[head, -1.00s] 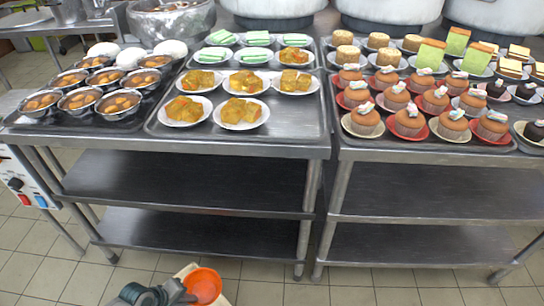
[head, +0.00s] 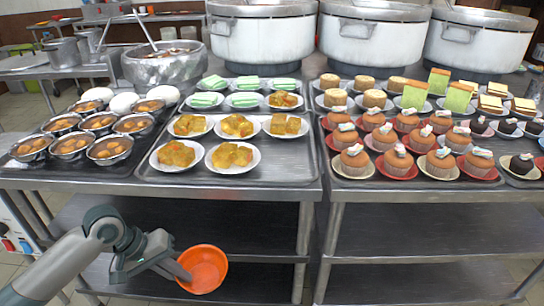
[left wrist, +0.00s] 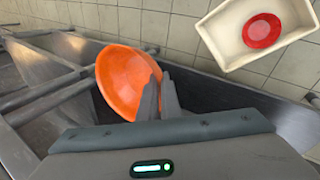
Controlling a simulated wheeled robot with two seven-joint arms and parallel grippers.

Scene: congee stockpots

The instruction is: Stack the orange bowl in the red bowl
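The orange bowl (head: 203,268) is held by its rim in my left gripper (head: 184,272), in front of the steel table's lower shelves. In the left wrist view the orange bowl (left wrist: 122,78) is tilted, with its right edge between the two close-set grey fingers (left wrist: 160,95). The red bowl (left wrist: 262,30) sits inside a white tray (left wrist: 236,50) on the tiled floor, at the upper right of the left wrist view, apart from the orange bowl. The red bowl is out of the head view. My right gripper is not in view.
Steel tables (head: 250,187) with lower shelves (head: 400,232) stand ahead. Their tops carry trays of filled metal bowls (head: 74,144), plated food and cupcakes (head: 439,160). Large pots (head: 373,38) stand behind. Tiled floor is open around the white tray.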

